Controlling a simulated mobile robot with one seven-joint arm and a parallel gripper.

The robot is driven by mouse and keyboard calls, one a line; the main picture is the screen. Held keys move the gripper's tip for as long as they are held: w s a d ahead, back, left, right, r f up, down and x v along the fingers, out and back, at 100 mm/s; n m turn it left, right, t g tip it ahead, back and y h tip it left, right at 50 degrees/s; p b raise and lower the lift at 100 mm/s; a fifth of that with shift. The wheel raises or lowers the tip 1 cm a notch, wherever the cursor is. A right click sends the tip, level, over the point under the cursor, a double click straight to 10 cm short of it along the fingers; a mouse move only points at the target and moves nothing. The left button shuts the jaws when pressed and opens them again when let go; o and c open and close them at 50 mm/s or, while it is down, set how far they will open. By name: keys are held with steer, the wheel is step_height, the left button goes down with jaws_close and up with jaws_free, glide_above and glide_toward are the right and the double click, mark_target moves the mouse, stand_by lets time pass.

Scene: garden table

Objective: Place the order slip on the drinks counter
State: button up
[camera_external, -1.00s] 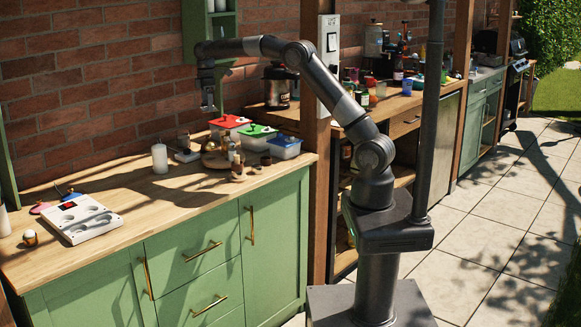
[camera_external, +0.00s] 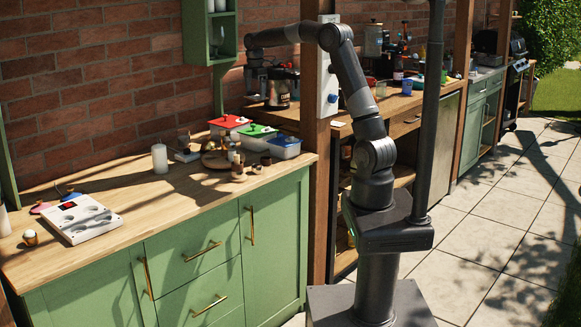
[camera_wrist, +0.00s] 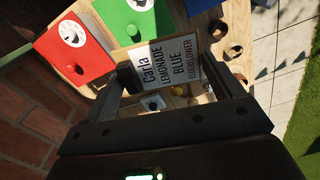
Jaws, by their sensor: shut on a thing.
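In the external view my gripper (camera_external: 257,96) hangs in the air by the brick wall, left of the wooden post and above the boxes; the slip is too small to make out there. The far wooden counter (camera_external: 400,103), holding bottles and cups, appears to be the drinks counter. It lies right of my gripper, beyond the post.
Red (camera_external: 229,122), green (camera_external: 257,131) and blue (camera_external: 285,147) lidded boxes stand on the near green-fronted counter (camera_external: 150,215). A steel pot (camera_external: 278,88) stands near the post (camera_external: 316,150). Bottles and cups crowd the far counter's back; some wood at its front is bare.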

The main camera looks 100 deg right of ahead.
steer(key=s+a+f+n, duration=0.2)
steer(key=s+a+f, duration=0.5)
steer(key=a+f, duration=0.3)
steer(key=s+a+f+n, duration=0.3)
steer(key=s+a+f, duration=0.4)
steer(key=a, duration=0.4)
steer(key=s+d+f+m, duration=0.25)
steer(key=s+m, duration=0.35)
steer(key=s, duration=0.4)
steer(key=s+d+f+m, duration=0.25)
steer(key=s+m, duration=0.35)
steer(key=s, duration=0.4)
steer(key=s+a+m, duration=0.3)
steer(key=s+m, duration=0.9)
steer(key=s, duration=0.6)
steer(key=d+r+n, duration=0.5)
steer(key=d+n, duration=0.2)
steer(key=d, duration=0.5)
steer(key=w+d+r+n, duration=0.1)
steer(key=d+r+n, duration=0.55)
steer(key=d, duration=0.45)
steer(key=d+r+n, duration=0.5)
steer(key=d+n, duration=0.3)
steer(key=d, duration=0.4)
glide_above(344, 120)
steer(key=shift+m, duration=0.25)
steer(key=f, duration=0.7)
steer(key=shift+d, duration=0.25)
steer(key=shift+f, duration=1.9)
